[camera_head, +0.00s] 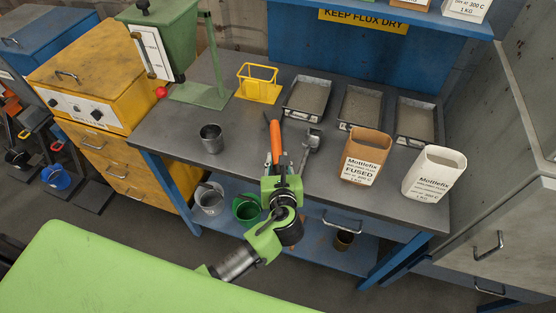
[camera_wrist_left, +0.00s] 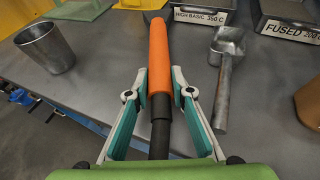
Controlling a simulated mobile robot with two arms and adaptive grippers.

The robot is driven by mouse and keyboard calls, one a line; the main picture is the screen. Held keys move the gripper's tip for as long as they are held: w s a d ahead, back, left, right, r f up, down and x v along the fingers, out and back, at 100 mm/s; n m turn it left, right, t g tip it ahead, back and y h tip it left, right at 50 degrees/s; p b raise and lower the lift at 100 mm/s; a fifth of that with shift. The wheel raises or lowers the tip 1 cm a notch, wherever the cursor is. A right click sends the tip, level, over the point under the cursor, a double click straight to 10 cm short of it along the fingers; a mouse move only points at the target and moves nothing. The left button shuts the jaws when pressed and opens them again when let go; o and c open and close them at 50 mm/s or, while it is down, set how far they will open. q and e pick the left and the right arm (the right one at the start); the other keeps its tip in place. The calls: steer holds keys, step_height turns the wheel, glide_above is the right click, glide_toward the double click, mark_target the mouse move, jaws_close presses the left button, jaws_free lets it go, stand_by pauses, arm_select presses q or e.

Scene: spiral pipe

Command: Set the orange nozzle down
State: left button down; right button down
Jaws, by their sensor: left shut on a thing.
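The orange nozzle (camera_head: 276,141) has a dark tip and points away from me over the middle of the grey tabletop. In the left wrist view the orange nozzle (camera_wrist_left: 159,55) shows with a black shaft running back between the fingers. My left gripper (camera_head: 280,170) is shut on it at the black part, as the left wrist view of the gripper (camera_wrist_left: 160,95) shows. I cannot tell whether the nozzle touches the table. My right gripper is not in view.
A metal scoop (camera_head: 311,140) lies close right of the nozzle. A metal cup (camera_head: 211,139) stands to the left. Behind are a yellow wire stand (camera_head: 258,84) and trays (camera_head: 307,98). Mottlefix containers (camera_head: 366,156) stand at right. Bare tabletop (camera_head: 243,140) lies between cup and nozzle.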

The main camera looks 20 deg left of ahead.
arm_select(q)
steer(key=shift+f, duration=0.1)
steer(key=c, duration=1.8)
jaws_free()
